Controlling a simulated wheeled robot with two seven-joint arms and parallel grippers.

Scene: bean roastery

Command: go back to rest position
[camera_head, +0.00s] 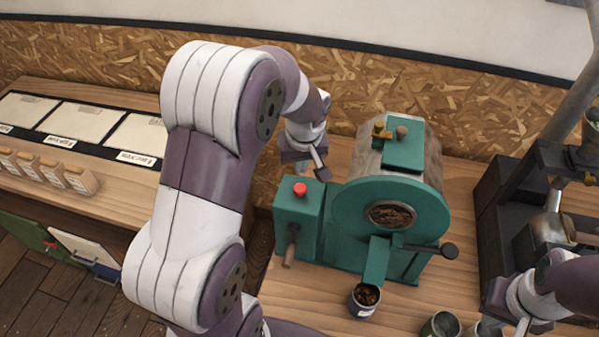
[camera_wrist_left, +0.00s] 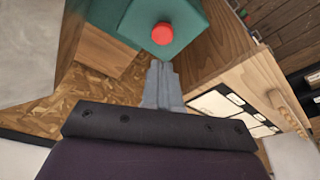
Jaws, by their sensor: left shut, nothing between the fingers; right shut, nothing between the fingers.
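My left gripper (camera_head: 320,168) is shut and empty, above and behind the green control box (camera_head: 285,213) with the red button (camera_head: 299,189). In the left wrist view its closed fingers (camera_wrist_left: 162,84) point toward the red button (camera_wrist_left: 163,33), apart from it as far as I can tell. My left arm rises across the middle left of the head view. My right gripper (camera_head: 522,326) is at the lower right of the head view, near the metal cups; it is shut and its tips are partly cut off by the frame edge.
A green roaster (camera_head: 345,206) stands on the wooden table, with a cup of beans (camera_head: 364,300) under its chute. More cups (camera_head: 440,325) stand at the front right. A dark metal machine (camera_head: 500,205) is at right. A counter with labelled trays (camera_head: 85,122) is at left.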

